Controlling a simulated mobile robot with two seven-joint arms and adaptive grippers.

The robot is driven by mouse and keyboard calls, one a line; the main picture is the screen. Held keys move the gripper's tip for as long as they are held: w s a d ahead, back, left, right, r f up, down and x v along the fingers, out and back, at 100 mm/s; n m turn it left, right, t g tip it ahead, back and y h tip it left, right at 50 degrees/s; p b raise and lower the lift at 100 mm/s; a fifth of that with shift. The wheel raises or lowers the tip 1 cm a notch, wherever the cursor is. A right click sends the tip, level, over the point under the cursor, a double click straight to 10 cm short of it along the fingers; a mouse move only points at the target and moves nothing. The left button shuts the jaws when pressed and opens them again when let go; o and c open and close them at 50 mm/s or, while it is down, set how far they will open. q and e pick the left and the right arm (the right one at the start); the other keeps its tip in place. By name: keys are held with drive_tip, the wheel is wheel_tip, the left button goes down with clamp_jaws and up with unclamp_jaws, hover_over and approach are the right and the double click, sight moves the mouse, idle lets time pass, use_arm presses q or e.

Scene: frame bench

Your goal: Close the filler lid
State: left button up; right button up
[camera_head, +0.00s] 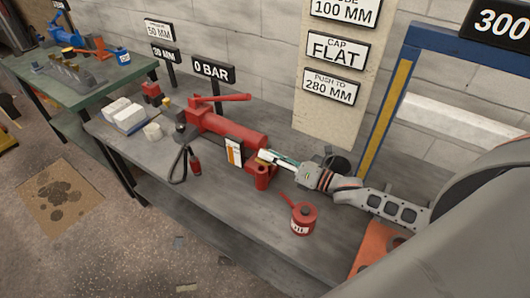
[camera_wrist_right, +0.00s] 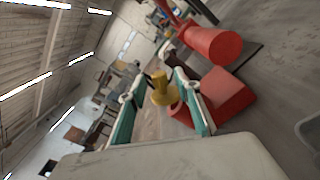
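A red hand pump (camera_head: 235,130) lies on the grey bench, with a red block (camera_head: 262,178) at its near end. In the right wrist view, a yellow knob-like cap (camera_wrist_right: 162,88) stands by the red block (camera_wrist_right: 222,98); it seems to be the filler lid, but I cannot tell whether it is seated. My right gripper (camera_head: 276,158) is over the red block. Its two teal fingers (camera_wrist_right: 162,100) are apart, one on each side of the yellow cap, with no clear contact visible. My left gripper is not in view.
A red oil can (camera_head: 303,218) stands on the bench in front of my right gripper. A dark hose (camera_head: 180,163), white boxes (camera_head: 125,115) and an orange-striped card (camera_head: 234,152) are to the left. A blue and yellow frame post (camera_head: 390,110) rises at the right.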

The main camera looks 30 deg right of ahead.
sight(261, 161)
drive_tip(key=shift+x, duration=1.1)
clamp_jaws()
drive_tip(key=shift+a+n, duration=0.1)
drive_tip(key=shift+n, duration=0.2)
drive_tip(key=n+b, duration=0.1)
drive_tip(key=a+f+n+b, duration=0.1)
drive_tip(key=n+b, duration=0.1)
drive_tip(key=shift+s, duration=0.4)
drive_tip(key=n, duration=0.1)
drive_tip(key=n+b, duration=0.2)
drive_tip(key=shift+s+a+f, duration=0.2)
drive_tip(key=shift+a+f, duration=0.05)
drive_tip(key=shift+a, duration=0.1)
drive_tip(key=shift+s+a+n+b, duration=0.1)
drive_tip(key=shift+a+n+b, duration=0.1)
drive_tip(key=shift+n+b, duration=0.75)
